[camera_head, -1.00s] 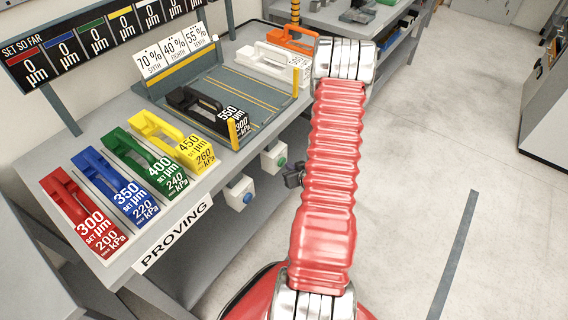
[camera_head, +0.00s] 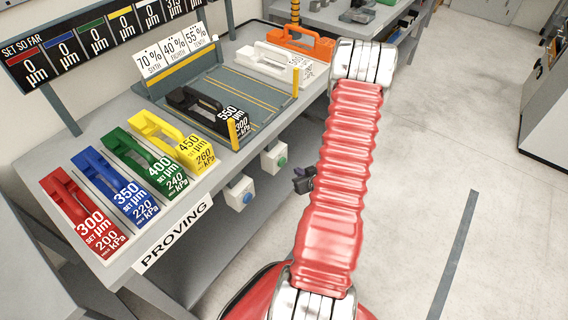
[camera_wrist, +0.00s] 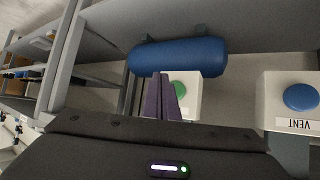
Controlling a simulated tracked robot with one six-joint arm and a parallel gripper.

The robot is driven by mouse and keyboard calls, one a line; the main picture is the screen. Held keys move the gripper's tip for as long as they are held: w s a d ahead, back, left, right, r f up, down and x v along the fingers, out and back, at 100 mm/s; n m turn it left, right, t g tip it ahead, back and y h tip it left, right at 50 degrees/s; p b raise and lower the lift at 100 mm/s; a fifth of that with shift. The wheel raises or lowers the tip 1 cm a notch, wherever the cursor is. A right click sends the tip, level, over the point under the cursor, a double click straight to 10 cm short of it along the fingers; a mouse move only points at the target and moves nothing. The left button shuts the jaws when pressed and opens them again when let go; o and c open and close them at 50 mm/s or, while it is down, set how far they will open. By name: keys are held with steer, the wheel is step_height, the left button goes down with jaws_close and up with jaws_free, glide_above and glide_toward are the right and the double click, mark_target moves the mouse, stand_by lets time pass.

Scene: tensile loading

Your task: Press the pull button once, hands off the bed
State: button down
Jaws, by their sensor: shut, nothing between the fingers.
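A green button (camera_wrist: 181,89) on a white box (camera_wrist: 194,103) shows in the wrist view, partly behind my fingers; no label on it is visible. It also shows under the bench edge in the head view (camera_head: 281,161). A blue button (camera_wrist: 301,97) on a second white box, labelled VENT, is to its right; in the head view it is nearer me (camera_head: 247,198). My gripper (camera_wrist: 162,82) is shut and empty, its tips overlapping the green button's left edge in the picture; contact cannot be told. The grey bed (camera_head: 262,92) is on the bench, away from my gripper (camera_head: 300,181).
On the bench, red (camera_head: 75,205), blue (camera_head: 115,187), green (camera_head: 147,168) and yellow (camera_head: 172,144) blocks stand in front. A blue cylinder (camera_wrist: 178,58) lies behind the boxes.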

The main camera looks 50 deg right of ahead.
steer(key=shift+s+d, duration=0.1)
steer(key=shift+s, duration=1.1)
stand_by(2.1)
